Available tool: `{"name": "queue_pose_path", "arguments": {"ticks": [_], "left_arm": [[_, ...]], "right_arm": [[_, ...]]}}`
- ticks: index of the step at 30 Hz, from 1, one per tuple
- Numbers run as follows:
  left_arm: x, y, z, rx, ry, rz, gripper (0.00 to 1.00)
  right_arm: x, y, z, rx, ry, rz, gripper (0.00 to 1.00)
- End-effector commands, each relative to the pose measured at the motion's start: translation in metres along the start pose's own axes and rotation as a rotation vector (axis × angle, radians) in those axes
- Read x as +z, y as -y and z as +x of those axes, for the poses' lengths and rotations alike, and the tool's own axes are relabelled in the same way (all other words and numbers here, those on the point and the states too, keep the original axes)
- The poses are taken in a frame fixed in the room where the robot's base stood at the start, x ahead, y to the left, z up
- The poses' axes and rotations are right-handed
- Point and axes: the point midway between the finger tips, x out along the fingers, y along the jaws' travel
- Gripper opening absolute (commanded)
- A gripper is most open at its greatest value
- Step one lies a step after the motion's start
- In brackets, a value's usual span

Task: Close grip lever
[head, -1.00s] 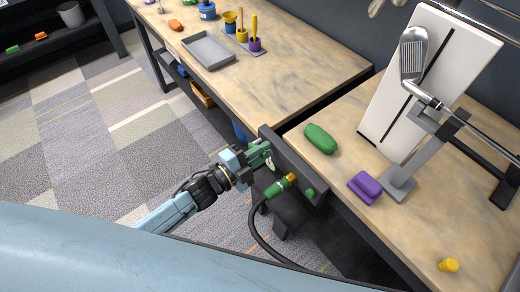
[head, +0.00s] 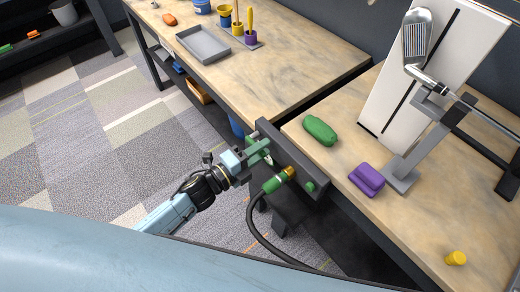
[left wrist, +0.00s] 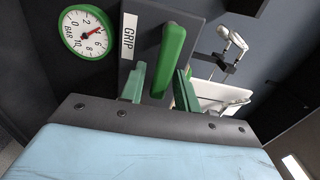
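The green grip lever (left wrist: 168,62) stands nearly upright, slightly tilted, on a dark panel beside a white "GRIP" label (left wrist: 129,36) in the left wrist view. My left gripper (left wrist: 160,87) is open, with one green finger on each side of the lever's lower part. I see a gap at the left finger; contact on the right cannot be told. In the head view my left gripper (head: 262,153) is at the dark panel (head: 300,170) on the bench edge, and it largely hides the lever. My right gripper is not in view.
A pressure gauge (left wrist: 86,31) is left of the lever. A green hose connector (head: 277,181) is just below my left gripper. A golf club (head: 417,45) rests in a grey stand (head: 418,150). A green roll (head: 320,130) and purple block (head: 367,180) lie on the bench.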

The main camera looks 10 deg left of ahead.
Motion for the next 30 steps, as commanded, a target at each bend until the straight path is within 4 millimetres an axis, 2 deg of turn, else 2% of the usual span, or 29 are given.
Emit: {"name": "queue_pose_path", "arguments": {"ticks": [9,13,17,24,30], "left_arm": [[0.0,0.0,0.0,0.0,0.0,-0.001,0.38],[0.0,-0.001,-0.009,0.002,0.001,-0.002,0.38],[0.0,-0.001,-0.032,0.004,0.0,-0.001,0.38],[-0.001,-0.001,-0.087,0.005,0.0,-0.003,0.38],[0.0,-0.001,-0.12,0.003,0.0,-0.001,0.38]], "right_arm": [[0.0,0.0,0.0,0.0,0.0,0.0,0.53],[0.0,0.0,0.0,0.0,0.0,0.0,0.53],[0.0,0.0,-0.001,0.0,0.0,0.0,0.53],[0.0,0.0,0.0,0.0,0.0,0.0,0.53],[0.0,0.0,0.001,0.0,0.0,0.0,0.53]]}}
